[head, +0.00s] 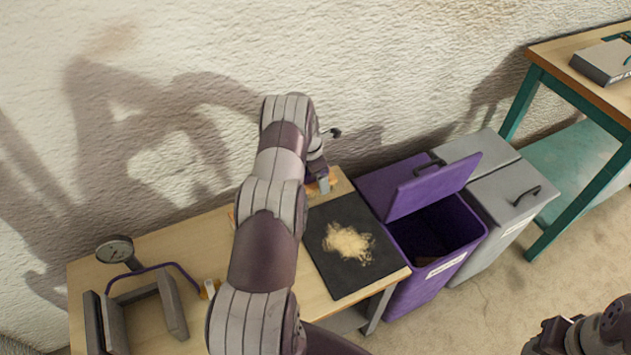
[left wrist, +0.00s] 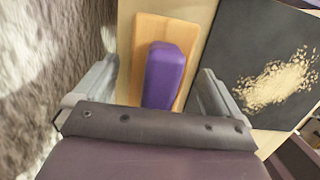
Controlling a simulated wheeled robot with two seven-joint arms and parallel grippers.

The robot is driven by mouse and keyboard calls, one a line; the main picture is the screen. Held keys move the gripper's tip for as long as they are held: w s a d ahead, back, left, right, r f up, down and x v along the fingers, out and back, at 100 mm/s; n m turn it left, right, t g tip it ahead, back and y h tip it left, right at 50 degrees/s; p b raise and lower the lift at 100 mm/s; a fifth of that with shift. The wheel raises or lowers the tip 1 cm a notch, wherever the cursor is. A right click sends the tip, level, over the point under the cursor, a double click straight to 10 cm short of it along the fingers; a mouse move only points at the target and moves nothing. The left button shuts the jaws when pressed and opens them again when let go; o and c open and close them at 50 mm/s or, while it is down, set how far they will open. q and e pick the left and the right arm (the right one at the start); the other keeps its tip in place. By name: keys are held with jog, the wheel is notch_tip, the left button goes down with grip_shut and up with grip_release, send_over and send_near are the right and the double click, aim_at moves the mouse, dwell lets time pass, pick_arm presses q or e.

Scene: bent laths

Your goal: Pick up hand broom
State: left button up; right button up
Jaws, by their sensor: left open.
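The hand broom (left wrist: 166,72) shows in the left wrist view as a purple grip on a flat wooden back, lying on the table near its wall side. My left gripper (left wrist: 153,92) is open, with one finger to each side of the purple grip and a visible gap on both sides. In the head view my left gripper (head: 322,185) is low at the far table edge, and my arm hides most of the broom. Part of my right arm shows at the lower right of the head view; its jaws cannot be made out.
A dark mat (head: 335,275) with a pile of pale shavings (head: 348,243) lies right of the broom. An open purple bin (head: 440,240) and grey bins (head: 505,190) stand beyond. A dial gauge (head: 116,250) and a grey frame (head: 115,325) occupy the table's left. The wall is close behind.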

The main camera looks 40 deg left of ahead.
pick_arm(q)
jog(key=shift+w+a+f, duration=0.1)
jog(key=shift+w+f, duration=0.05)
jog(key=shift+f, duration=0.1)
jog(key=shift+r, duration=0.15)
jog(key=shift+c, duration=0.3)
jog(key=c, duration=1.2)
jog(key=shift+r, duration=0.1)
jog(key=r, duration=0.4)
jog(key=shift+w+d+r, duration=0.15)
jog(key=shift+w+d, duration=0.15)
jog(key=shift+d, duration=0.05)
jog(key=w+d+r, duration=0.4)
jog(key=w+d, duration=0.1)
jog(key=w+d+r+b, duration=0.1)
jog(key=w+d+r, duration=0.1)
jog(key=shift+w+d+r, duration=0.25)
jog(key=shift+d, duration=0.15)
